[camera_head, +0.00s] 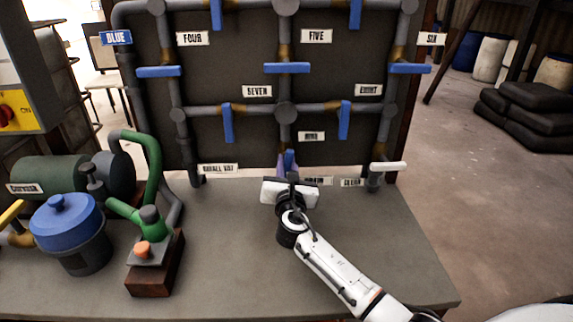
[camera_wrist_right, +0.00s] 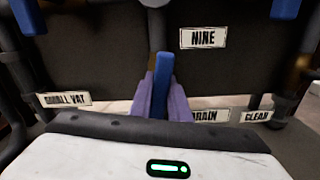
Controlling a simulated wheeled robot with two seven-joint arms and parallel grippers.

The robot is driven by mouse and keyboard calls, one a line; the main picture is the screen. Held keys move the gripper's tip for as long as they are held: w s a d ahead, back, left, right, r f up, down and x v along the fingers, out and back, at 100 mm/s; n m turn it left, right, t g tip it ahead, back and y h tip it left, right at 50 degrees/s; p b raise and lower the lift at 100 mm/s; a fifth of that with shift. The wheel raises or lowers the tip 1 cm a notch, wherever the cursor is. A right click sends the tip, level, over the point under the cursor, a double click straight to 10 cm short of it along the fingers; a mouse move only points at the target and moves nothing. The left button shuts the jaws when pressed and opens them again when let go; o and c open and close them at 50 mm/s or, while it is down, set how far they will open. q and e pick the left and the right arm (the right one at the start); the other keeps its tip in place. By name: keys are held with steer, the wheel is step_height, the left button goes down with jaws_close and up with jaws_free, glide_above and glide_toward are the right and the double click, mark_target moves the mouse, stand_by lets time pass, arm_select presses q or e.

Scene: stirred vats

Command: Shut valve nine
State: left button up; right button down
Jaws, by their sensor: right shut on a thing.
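The valve nine handle (camera_wrist_right: 162,72) is a blue bar standing upright in the right wrist view, left of the "NINE" label (camera_wrist_right: 203,38). My right gripper (camera_wrist_right: 162,98) has purple fingers on both sides of this handle and is shut on it. In the head view the right gripper (camera_head: 287,163) reaches the bottom of the pipe panel, below the middle pipe. There the handle is mostly hidden by the fingers and the wrist. The "NINE" label (camera_head: 311,136) shows just above and to the right. My left gripper is not in view.
Other blue valve handles sit on the pipes above, such as the one by "FIVE" (camera_head: 287,68) and the one by "EIGHT" (camera_head: 344,120). A white-handled tap (camera_head: 388,167) stands right. A blue-lidded vat (camera_head: 67,222) and a green pump (camera_head: 150,222) stand left on the bench. The bench front is clear.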

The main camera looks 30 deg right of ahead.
steer(key=shift+m, duration=0.3)
steer(key=m+b, duration=0.1)
steer(key=m, duration=0.1)
steer(key=shift+f+m, duration=0.1)
steer(key=shift+m, duration=0.3)
steer(key=m+b, duration=0.1)
steer(key=m, duration=0.1)
steer(key=shift+m, duration=0.3)
steer(key=m+b, duration=0.2)
steer(key=m, duration=0.1)
steer(key=shift+m, duration=0.3)
steer(key=m+b, duration=0.1)
steer(key=m, duration=0.2)
steer(key=shift+m, duration=0.3)
steer(key=m+b, duration=0.2)
steer(key=m, duration=0.1)
steer(key=shift+m, duration=0.8)
